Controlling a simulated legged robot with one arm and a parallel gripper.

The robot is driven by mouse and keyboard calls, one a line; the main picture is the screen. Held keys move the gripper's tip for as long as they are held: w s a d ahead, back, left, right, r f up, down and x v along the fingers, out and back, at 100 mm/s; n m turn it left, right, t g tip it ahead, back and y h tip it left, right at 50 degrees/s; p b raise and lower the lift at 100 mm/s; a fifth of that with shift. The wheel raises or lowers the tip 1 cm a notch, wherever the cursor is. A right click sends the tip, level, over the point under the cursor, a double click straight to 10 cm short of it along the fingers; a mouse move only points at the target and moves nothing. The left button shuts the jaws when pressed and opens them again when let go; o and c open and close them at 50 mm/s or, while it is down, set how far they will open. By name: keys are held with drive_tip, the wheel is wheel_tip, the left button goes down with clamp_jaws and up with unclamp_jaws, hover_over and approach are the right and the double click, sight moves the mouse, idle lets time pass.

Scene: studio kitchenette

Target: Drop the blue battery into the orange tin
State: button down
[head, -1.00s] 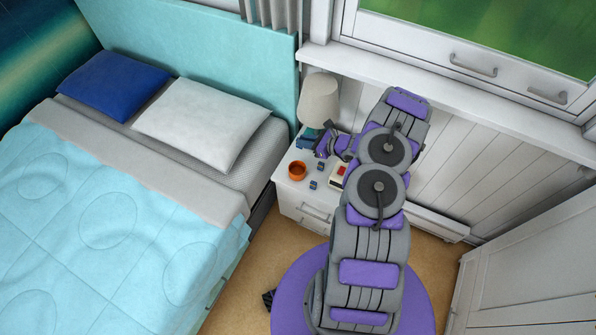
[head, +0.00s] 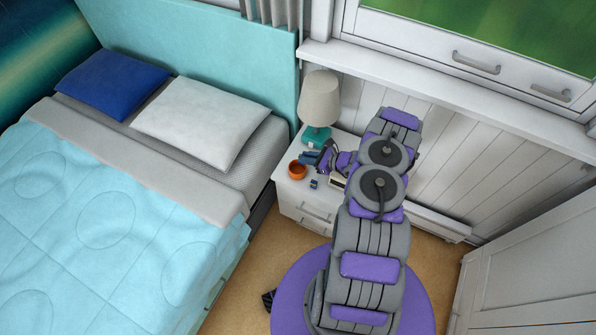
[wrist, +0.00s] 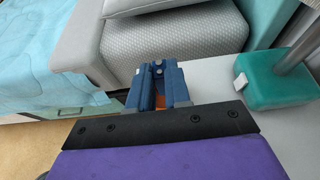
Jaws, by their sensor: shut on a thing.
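The orange tin (head: 297,170) stands open on the white nightstand near its bed-side edge. My gripper (head: 309,157) is just behind and to the right of the tin's rim, its dark blue fingers pointing left. In the wrist view my gripper (wrist: 158,72) is shut on a small blue piece, which I take to be the blue battery (wrist: 158,69); the fingers mostly hide it. A patch of the orange tin (wrist: 160,102) shows between the fingers.
A lamp with a teal base (head: 316,136) stands behind my gripper. A small dark blue object (head: 314,184) lies right of the tin on the nightstand (head: 286,188). A pale box (head: 337,182) is partly hidden by my arm. The bed (head: 120,220) is at left.

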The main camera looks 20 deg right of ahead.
drive_tip(key=c, duration=1)
unclamp_jaws()
drive_tip(key=shift+s, duration=0.1)
drive_tip(key=p+v, duration=0.3)
drive_tip(key=v, duration=1.4)
drive_tip(key=shift+d, duration=0.25)
